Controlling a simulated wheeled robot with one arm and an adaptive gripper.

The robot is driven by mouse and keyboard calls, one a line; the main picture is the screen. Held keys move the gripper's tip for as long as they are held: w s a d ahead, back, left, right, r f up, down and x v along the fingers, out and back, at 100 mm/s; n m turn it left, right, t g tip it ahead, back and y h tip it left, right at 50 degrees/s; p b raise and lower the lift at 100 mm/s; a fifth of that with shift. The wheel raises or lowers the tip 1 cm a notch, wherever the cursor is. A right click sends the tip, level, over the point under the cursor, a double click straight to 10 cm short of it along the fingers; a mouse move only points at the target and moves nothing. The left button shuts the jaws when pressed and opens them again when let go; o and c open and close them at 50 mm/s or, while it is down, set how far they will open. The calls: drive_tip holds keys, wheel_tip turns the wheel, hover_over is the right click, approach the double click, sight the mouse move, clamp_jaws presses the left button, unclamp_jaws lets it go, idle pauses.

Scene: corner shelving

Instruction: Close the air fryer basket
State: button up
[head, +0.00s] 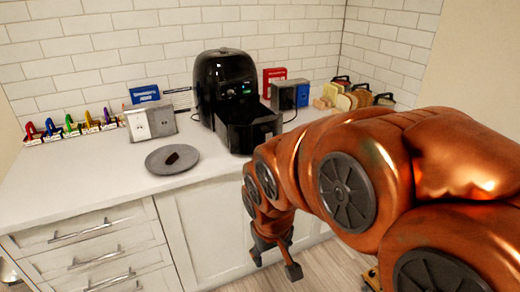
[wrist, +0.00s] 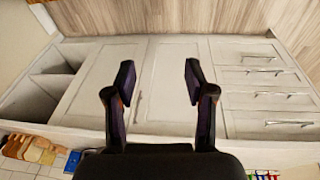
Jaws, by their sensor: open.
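The black air fryer (head: 222,85) stands on the white counter against the tiled wall in the head view. Its basket (head: 252,128) is pulled out toward the front, with its open top showing. My gripper (head: 276,262) hangs below the counter's front edge, in front of the lower cabinets, well below and apart from the basket. In the wrist view my gripper (wrist: 158,84) is open, with nothing between its fingers, and faces the cabinet doors. The air fryer does not show in the wrist view.
A grey plate (head: 172,159) with a dark piece of food sits left of the basket. A toaster (head: 150,121) stands behind it, and another appliance (head: 290,94) is right of the fryer. Bread slices (head: 350,98) stand in the corner. The front left counter is clear.

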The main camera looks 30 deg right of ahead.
drive_tip(key=shift+w+d+r+t+b, duration=0.45)
drive_tip(key=shift+w+d+t+b, duration=1.1)
drive_tip(key=shift+w+d+t, duration=3)
drive_tip(key=shift+w+d+r+t+b, duration=0.65)
drive_tip(key=shift+w+d+b, duration=1.5)
drive_tip(key=shift+w, duration=5.15)
drive_tip(key=shift+w+d+r+t+b, duration=0.25)
drive_tip(key=shift+w+d+t+b, duration=0.7)
drive_tip(key=shift+w+d+t, duration=3)
drive_tip(key=w+g, duration=0.1)
drive_tip(key=w, duration=0.1)
drive_tip(key=w+g, duration=0.1)
drive_tip(key=w, duration=0.1)
drive_tip(key=shift+d, duration=0.2)
clamp_jaws()
